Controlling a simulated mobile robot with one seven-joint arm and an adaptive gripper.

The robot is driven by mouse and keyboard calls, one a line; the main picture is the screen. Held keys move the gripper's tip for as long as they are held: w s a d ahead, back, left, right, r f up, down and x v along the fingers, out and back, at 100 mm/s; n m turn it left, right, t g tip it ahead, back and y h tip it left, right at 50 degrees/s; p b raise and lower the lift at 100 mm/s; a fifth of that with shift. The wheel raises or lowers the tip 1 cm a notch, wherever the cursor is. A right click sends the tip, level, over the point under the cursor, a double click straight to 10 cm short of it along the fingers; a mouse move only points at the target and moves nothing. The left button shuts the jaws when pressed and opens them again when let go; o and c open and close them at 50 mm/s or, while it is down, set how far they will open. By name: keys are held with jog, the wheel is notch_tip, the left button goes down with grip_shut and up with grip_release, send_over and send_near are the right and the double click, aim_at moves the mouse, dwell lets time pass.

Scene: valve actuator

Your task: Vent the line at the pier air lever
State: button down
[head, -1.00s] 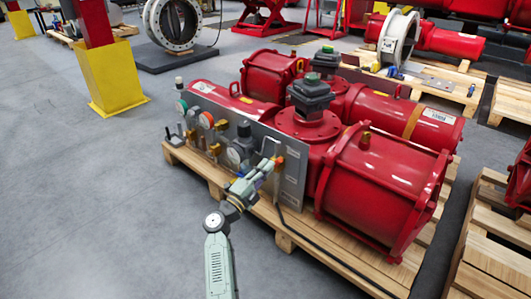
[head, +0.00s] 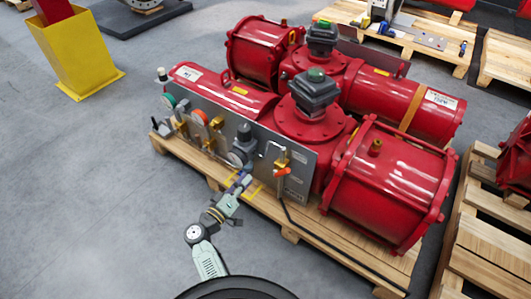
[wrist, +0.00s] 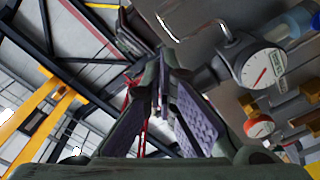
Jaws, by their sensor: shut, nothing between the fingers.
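A small lever with an orange-red handle (head: 282,171) sits on a brass valve body (head: 281,158) near the right end of the grey panel (head: 300,178). The handle looks roughly level, though it is small in the head view. My gripper (head: 245,179) is below and left of it, in front of the panel's lower edge, apart from the lever. In the wrist view my gripper (wrist: 163,112) shows its purple-padded fingers close together with nothing held. I cannot pick out the lever for certain in the wrist view.
A dial gauge (wrist: 262,68) and an orange-red fitting (wrist: 258,127) are close beside my fingers in the wrist view. The red actuator (head: 385,180) rests on a wooden pallet (head: 330,250). A black hose (head: 310,232) runs along its front.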

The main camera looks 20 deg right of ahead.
aim_at(280, 172)
jog(key=w+d+f, duration=0.1)
jog(key=w+d, duration=0.1)
jog(key=d, duration=0.3)
jog(key=w+d+f, duration=0.1)
jog(key=d+f, duration=0.1)
jog(key=d, duration=0.4)
jog(key=shift+w+n+b, duration=0.3)
jog(key=shift+w+b, duration=0.1)
jog(key=shift+b, duration=0.05)
